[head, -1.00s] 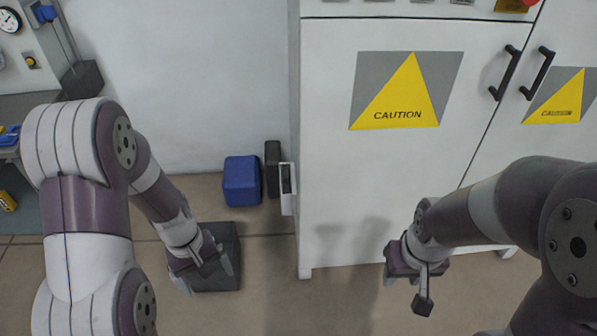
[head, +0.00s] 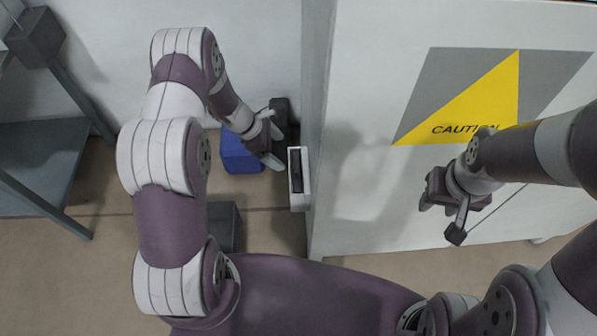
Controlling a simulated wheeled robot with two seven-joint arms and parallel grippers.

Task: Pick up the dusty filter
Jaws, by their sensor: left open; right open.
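No part is clearly labelled as the dusty filter. A white frame (head: 306,180) with a dark insert (head: 296,171) sits on the left side of the white cabinet, and I cannot tell whether the insert is the filter. My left gripper (head: 279,152) is open and empty, just to the upper left of this frame, between it and the blue box. A dark upright block (head: 279,108) stands right behind the gripper, partly hidden by it. I cannot tell whether they touch. My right gripper (head: 447,206) is open and empty in front of the cabinet.
The white cabinet (head: 375,195) with a yellow and grey caution sign (head: 475,103) fills the right side. A blue box (head: 238,155) and a dark grey box (head: 226,226) are on the floor at the left. A grey table (head: 40,160) stands at the far left.

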